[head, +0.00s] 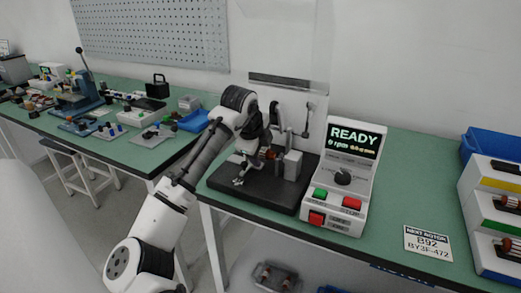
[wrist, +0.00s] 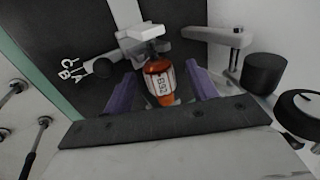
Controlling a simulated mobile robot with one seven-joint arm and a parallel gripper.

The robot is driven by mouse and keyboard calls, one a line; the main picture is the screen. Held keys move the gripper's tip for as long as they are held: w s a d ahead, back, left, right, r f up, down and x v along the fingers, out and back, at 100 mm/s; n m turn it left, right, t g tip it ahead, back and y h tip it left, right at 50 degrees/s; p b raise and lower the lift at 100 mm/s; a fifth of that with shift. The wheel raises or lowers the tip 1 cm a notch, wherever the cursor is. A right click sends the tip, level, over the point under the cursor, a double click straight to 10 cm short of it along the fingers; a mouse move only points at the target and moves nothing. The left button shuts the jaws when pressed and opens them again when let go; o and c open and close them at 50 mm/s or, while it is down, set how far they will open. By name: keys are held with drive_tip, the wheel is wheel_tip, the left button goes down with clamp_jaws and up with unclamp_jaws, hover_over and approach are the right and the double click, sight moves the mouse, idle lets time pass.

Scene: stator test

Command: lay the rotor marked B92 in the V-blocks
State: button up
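My gripper (wrist: 165,88) is open, with a gap on each side of the rotor. In the head view my gripper (head: 262,150) is over the dark test stand base (head: 262,192), and only a bit of orange rotor (head: 270,154) shows.
The tester console (head: 343,178) right of the stand reads READY, 0 rpm. A drawer rack (head: 492,215) stands at the right edge. A swing arm (wrist: 215,36) is beside the rotor. The green bench between console and rack is mostly clear.

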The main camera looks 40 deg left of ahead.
drive_tip(key=b+v, duration=0.1)
drive_tip(key=v, duration=1.2)
drive_tip(key=shift+s+r, duration=0.2)
drive_tip(key=shift+r, duration=0.15)
